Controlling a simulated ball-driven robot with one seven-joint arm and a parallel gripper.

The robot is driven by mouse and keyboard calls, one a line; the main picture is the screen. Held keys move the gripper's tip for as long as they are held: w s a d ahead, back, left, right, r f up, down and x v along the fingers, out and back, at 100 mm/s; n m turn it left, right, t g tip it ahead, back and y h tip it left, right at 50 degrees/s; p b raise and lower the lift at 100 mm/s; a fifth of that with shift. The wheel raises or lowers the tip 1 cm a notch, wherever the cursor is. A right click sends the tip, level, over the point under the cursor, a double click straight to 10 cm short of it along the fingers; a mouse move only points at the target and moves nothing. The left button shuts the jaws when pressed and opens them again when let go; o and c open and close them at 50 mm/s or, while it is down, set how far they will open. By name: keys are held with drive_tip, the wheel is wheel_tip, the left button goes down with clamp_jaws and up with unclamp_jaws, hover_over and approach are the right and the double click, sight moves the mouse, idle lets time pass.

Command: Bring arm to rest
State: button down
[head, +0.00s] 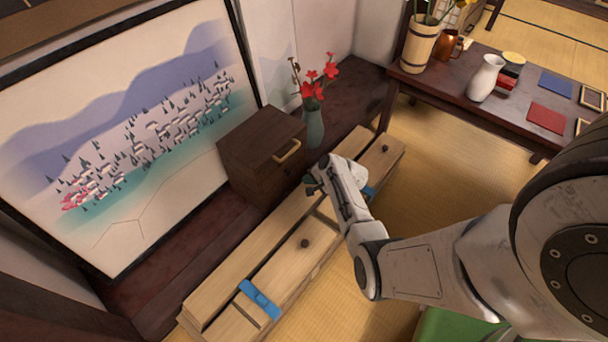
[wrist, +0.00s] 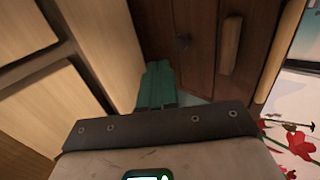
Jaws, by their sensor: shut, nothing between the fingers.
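My gripper (head: 313,185) shows small at the end of my arm in the head view. It is shut and empty, above the light wooden chest (head: 330,215) and just in front of the dark wooden box (head: 262,150). My arm reaches in from the right, bent at the elbow.
A teal vase (head: 314,128) with red flowers (head: 316,86) stands close behind my gripper. Blue clips (head: 259,298) sit on the chest. A painted screen (head: 130,130) is at left. A dark table (head: 450,88) holds a white vase (head: 485,78).

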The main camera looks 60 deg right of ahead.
drive_tip(key=p+v, duration=0.3)
drive_tip(key=v, duration=0.4)
drive_tip(key=shift+s+f, duration=0.1)
drive_tip(key=shift+s, duration=0.05)
